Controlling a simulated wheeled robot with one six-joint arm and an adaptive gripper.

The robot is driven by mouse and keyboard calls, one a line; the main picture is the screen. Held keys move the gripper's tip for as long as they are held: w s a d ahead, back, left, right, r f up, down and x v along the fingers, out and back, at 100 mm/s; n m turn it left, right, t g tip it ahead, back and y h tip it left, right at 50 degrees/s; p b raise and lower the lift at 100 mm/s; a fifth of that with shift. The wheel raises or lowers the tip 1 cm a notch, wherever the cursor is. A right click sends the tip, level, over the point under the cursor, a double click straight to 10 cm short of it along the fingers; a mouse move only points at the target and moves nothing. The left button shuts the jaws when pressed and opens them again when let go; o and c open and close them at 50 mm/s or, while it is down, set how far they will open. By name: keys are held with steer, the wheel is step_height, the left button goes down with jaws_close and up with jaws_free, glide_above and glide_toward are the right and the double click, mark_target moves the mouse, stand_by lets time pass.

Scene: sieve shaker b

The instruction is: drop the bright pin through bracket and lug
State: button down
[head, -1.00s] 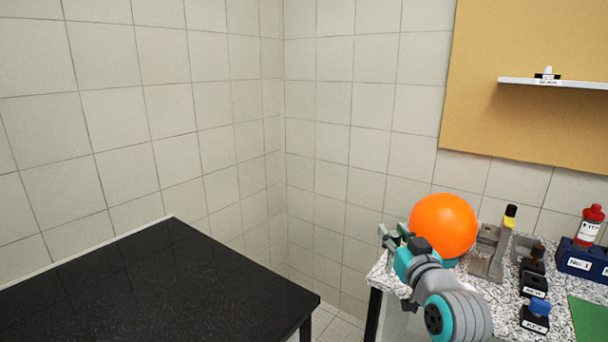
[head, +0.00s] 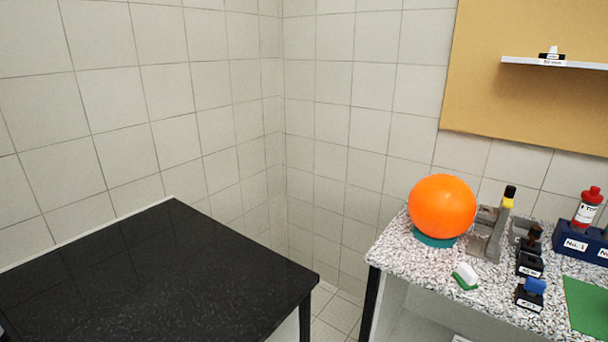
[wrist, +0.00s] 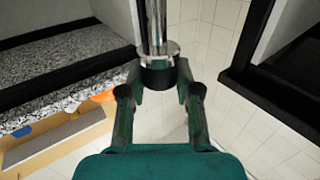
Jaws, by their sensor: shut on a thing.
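In the wrist view my gripper (wrist: 160,84) is closed around the black collar at the base of a shiny metal pin (wrist: 153,28). The pin extends up out of the top of that view, so its far end is hidden. My gripper is not in the head view. There, a grey metal bracket (head: 485,238) stands on the speckled counter right of the orange ball, with a yellow, black-topped piece (head: 508,198) by its upper end. I cannot tell a separate lug in it. The held pin is well away from any bracket visible in the wrist view.
An orange ball (head: 442,205) sits on a teal base on the speckled counter (head: 405,252). A black table (head: 160,275) at left is mostly bare, with a floor gap between.

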steer(key=s+a+f, duration=0.1)
steer(key=s+f, duration=0.8)
steer(key=shift+s+f, duration=0.25)
steer(key=shift+s, duration=0.1)
steer(key=shift+d, duration=0.1)
